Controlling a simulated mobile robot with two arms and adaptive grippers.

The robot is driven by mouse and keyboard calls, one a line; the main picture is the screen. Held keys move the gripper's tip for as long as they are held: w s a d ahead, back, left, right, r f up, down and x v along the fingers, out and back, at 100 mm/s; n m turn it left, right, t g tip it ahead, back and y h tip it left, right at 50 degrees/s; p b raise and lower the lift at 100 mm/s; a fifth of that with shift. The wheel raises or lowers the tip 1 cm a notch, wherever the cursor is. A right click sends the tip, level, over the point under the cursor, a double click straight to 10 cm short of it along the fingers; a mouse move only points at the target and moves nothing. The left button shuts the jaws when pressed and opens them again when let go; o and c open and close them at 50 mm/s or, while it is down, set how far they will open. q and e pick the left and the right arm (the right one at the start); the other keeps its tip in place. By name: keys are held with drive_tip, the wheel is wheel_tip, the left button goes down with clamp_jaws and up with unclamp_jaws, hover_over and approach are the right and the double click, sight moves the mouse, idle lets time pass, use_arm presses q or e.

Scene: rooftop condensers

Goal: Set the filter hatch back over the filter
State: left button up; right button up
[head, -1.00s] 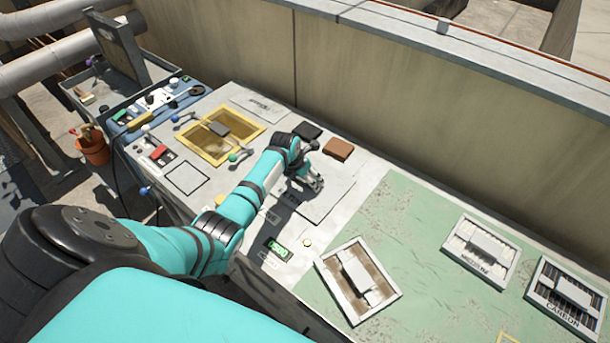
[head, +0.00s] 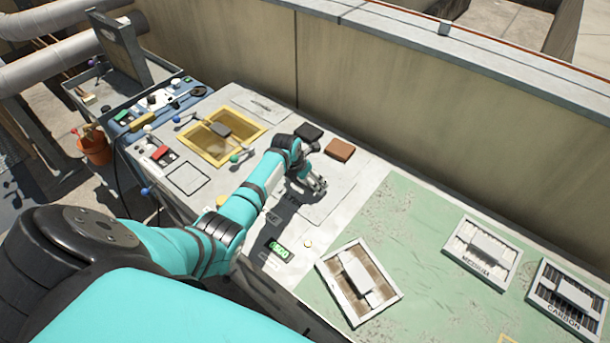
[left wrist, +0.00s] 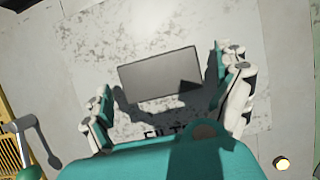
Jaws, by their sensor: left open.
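The filter hatch (head: 333,200) is a flat, pale grey panel lying on the light bench top, left of the green mat. In the left wrist view it is a mottled plate (left wrist: 90,40) with a dark grey rectangular block (left wrist: 160,73) on it and partly covered lettering below the block. My left gripper (head: 318,184) is over the hatch. In the left wrist view its two fingers (left wrist: 168,88) are apart, one at each side of the block, with gaps showing. The filter under the hatch is not visible. My right gripper is out of view.
A framed filter (head: 358,282) and filters marked MEDIUM (head: 482,254) and CARBON (head: 567,298) lie on the green mat (head: 415,225). A brown block (head: 340,149) and a black block (head: 309,132) sit behind the gripper. A wall runs behind.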

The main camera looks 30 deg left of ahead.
use_arm(q)
drive_tip(key=v, duration=1.2)
